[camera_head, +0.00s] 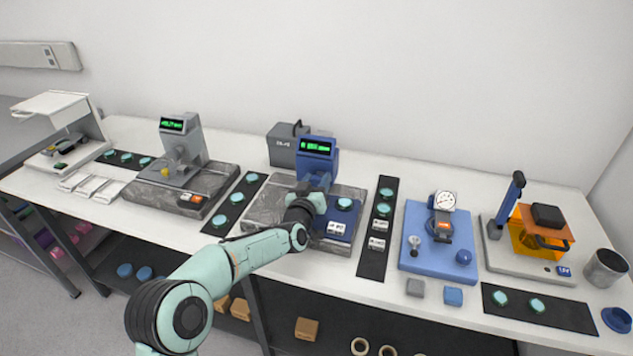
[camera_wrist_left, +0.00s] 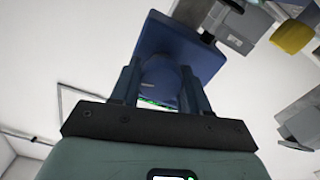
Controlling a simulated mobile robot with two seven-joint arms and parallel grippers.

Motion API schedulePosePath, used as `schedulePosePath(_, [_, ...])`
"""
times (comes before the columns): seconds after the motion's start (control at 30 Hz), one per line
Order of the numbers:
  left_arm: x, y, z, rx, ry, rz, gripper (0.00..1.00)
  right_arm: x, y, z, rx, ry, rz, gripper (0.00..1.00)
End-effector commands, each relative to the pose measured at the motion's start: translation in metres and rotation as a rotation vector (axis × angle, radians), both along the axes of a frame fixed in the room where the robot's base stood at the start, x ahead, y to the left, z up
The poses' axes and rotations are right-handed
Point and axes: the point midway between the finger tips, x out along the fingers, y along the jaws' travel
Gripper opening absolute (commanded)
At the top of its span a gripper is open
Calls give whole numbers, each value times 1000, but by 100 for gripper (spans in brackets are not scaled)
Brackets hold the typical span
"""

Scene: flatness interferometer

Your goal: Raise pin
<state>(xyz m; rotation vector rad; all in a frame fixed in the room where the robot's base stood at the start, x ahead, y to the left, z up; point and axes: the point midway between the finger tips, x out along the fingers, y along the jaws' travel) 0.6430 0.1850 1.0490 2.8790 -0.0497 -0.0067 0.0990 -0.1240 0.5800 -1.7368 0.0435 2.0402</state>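The blue instrument (camera_head: 317,160) with a lit green display stands on a grey stone slab (camera_head: 262,212) in the middle of the bench. My left gripper (camera_head: 318,192) is in front of its column, low over the slab, and the arm hides part of it. In the left wrist view my two fingers (camera_wrist_left: 160,88) are spread apart, and the blue instrument body (camera_wrist_left: 168,45) shows between and beyond them. I see no clear grip on it. I cannot pick out a pin; it may be hidden by the gripper. My right gripper is not in view.
A grey instrument (camera_head: 183,145) on its own slab stands to the left. A blue plate with a dial gauge (camera_head: 444,201) is to the right. Dark mats with teal discs (camera_head: 237,198) lie between stations. A grey box (camera_head: 284,150) stands behind.

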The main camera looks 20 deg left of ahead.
Motion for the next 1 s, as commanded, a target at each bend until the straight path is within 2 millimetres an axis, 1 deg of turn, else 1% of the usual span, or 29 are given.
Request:
schedulePosePath(0.23, [0,-1,0,25,-2,-1,15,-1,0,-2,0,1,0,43])
schedulePosePath(0.47, [0,-1,0,140,-7,0,15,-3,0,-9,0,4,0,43])
schedulePosePath(1.0, [0,-4,0,633,-25,0,15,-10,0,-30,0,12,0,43])
